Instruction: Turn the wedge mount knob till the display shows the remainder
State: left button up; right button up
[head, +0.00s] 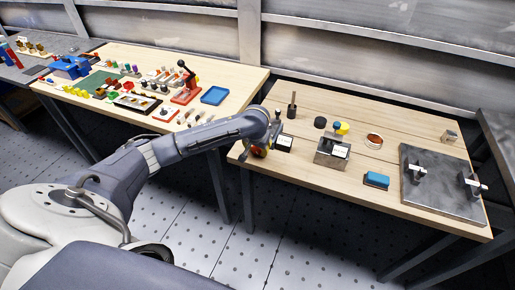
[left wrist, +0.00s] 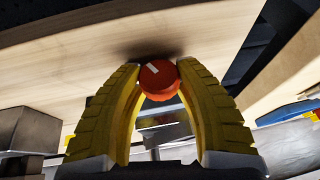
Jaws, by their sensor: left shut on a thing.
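The red-orange knob (left wrist: 159,79) with a white mark on its face is in the left wrist view, between the tips of my two yellow fingers. My left gripper (left wrist: 158,72) is shut on the knob. In the head view my left gripper (head: 260,151) is at the left front edge of the right-hand table, and the knob is mostly hidden there. A small dark box with a pale face (head: 284,143) stands just right of the gripper; I cannot read any figures on it. My right gripper is not in view.
On the right-hand table (head: 300,175) stand a metal block (head: 332,152), a blue block (head: 376,180), a copper-coloured ring (head: 374,141), a dark upright post (head: 292,106) and a grey plate with clamps (head: 440,205). The left-hand table holds several small parts and a blue tray (head: 214,95).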

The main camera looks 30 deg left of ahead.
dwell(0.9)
pick_arm(q)
jog(key=o, duration=1.2)
jog(key=shift+r, duration=0.1)
jog(key=v, duration=1.2)
